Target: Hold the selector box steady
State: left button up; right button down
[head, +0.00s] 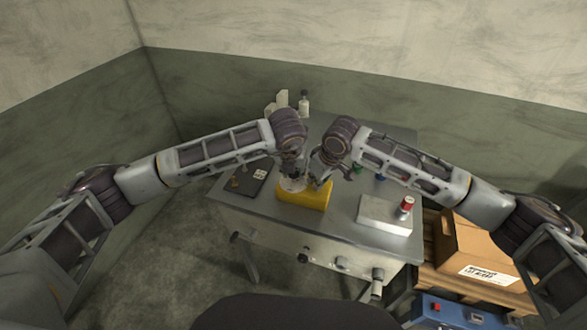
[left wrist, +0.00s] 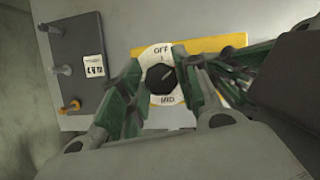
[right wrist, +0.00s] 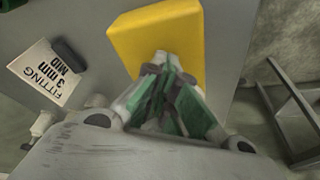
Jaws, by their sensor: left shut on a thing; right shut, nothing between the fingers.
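The yellow selector box (head: 312,197) sits on the grey table, near its middle. In the left wrist view a strip of its yellow body (left wrist: 205,43) shows behind a white round dial (left wrist: 150,57). The dial is marked OFF and MID and has a black knob (left wrist: 160,79).
A dark panel with pegs (left wrist: 75,65) lies left of the box. A card reading FITTING 3 mm MID (right wrist: 45,75) lies on the table. A pale block (head: 375,212) with a red-capped item (head: 406,205) is at right. A bottle (head: 304,103) stands at back; a carton (head: 475,250) is beside the table.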

pick_arm(q)
jog(key=shift+s+f, duration=0.15)
jog(key=o, duration=1)
jog(key=shift+r, duration=0.25)
jog(key=v, duration=0.8)
jog(key=shift+f, duration=0.1)
